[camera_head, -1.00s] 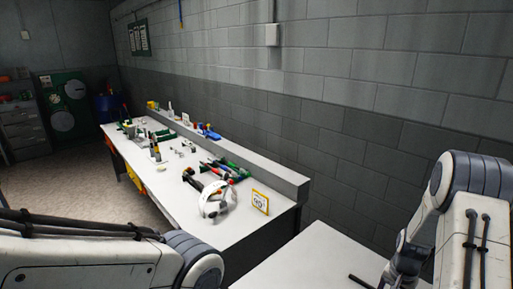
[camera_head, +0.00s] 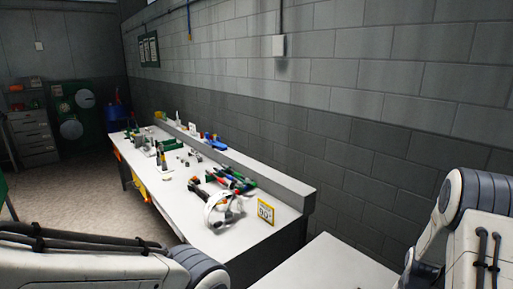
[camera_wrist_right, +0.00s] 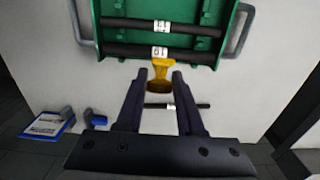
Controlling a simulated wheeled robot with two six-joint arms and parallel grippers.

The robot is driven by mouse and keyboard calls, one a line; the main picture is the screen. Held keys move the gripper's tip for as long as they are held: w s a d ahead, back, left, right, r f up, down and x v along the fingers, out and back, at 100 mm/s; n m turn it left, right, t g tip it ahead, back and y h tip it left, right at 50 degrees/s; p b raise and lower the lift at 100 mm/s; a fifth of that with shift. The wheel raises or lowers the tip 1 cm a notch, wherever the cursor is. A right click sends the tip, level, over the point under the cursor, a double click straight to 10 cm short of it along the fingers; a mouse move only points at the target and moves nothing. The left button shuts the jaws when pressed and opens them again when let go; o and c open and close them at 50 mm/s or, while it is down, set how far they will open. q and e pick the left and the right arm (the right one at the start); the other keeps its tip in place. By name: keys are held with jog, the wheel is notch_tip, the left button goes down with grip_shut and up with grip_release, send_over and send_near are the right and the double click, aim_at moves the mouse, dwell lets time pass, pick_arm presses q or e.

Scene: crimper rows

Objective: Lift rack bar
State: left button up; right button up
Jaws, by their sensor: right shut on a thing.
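In the right wrist view a green rack (camera_wrist_right: 112,42) with grey side handles stands on a white surface. Two black bars with white labels lie across it, an upper bar (camera_wrist_right: 190,27) and a lower bar (camera_wrist_right: 125,50). A yellow handle-like piece (camera_wrist_right: 160,84) sits below the lower bar's label. My right gripper (camera_wrist_right: 163,76) has its dark fingertips closed on either side of this yellow piece. Another labelled black bar (camera_wrist_right: 157,106) lies lower down, partly hidden by the fingers.
A blue-edged card (camera_wrist_right: 46,125) and small grey-blue pieces (camera_wrist_right: 93,118) lie at the left in the wrist view. In the head view a long bench (camera_head: 205,238) holds tools and a yellow sign (camera_head: 265,211). A nearer white table (camera_head: 325,268) looks clear where visible.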

jog(key=shift+w+d+f, duration=0.1)
jog(key=shift+w+d, duration=1.55)
jog(key=shift+d, duration=0.25)
jog(key=shift+w+d+b, duration=0.6)
jog(key=shift+w+d, duration=1)
jog(key=shift+d, duration=0.25)
jog(key=o, duration=1)
